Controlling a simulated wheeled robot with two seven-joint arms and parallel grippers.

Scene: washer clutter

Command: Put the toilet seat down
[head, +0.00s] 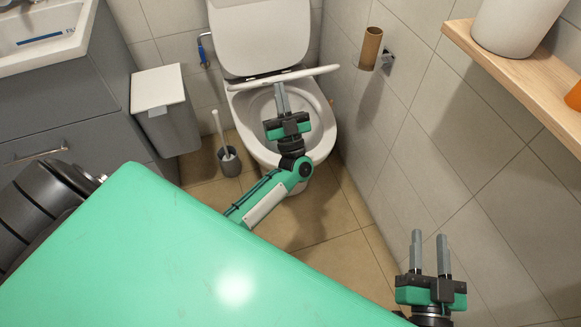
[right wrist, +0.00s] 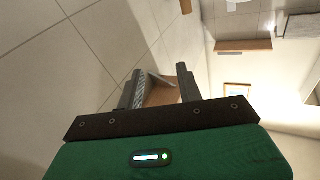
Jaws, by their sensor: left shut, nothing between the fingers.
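The white toilet (head: 322,125) stands at the back centre of the head view, with its lid (head: 260,38) upright behind. The toilet seat (head: 312,73) shows nearly edge-on as a thin white bar above the bowl, so it looks raised or tilted, not flat on the rim. My left gripper (head: 281,86) is shut and empty over the bowl. Its fingertips are at the seat's lower edge; I cannot tell whether they touch it. My right gripper (head: 430,238) is open and empty at the lower right, and shows in the right wrist view (right wrist: 158,82).
A white-lidded bin (head: 165,115) and a toilet brush (head: 225,150) stand left of the toilet. A grey cabinet with sink (head: 60,100) is further left. A cardboard roll (head: 370,48) hangs on the right wall, near a wooden shelf (head: 520,70). Tiled floor (head: 320,215) is clear in front.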

